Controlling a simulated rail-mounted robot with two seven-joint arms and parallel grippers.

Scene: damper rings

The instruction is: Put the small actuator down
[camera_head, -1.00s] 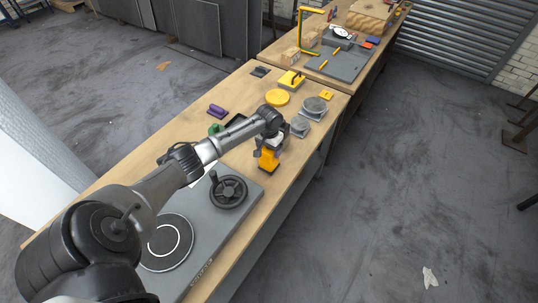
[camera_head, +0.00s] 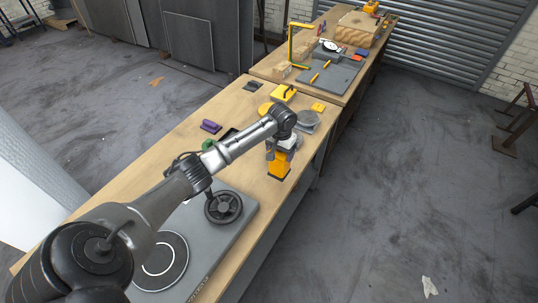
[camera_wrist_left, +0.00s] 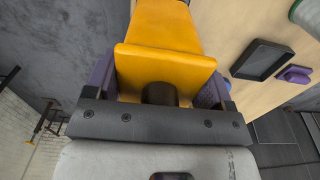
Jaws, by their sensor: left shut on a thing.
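The small actuator, an orange-yellow block-like piece (camera_head: 279,166), is held by my left gripper (camera_head: 271,150) over the right side of the near workbench. In the left wrist view, the actuator (camera_wrist_left: 165,62) fills the space between the two purple-padded fingers of my left gripper (camera_wrist_left: 160,88), with a dark round part close to the palm. The fingers are shut on it. I cannot tell whether its lower end touches the bench top. My right gripper is not in view.
A grey plate with a black handwheel (camera_head: 223,207) and a ringed disc (camera_head: 160,261) lies nearer. Grey round parts (camera_head: 307,121), a yellow disc (camera_head: 265,108), a yellow block (camera_head: 283,94) and a purple piece (camera_head: 211,126) lie beyond. Bare bench (camera_head: 245,176) shows left of the actuator.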

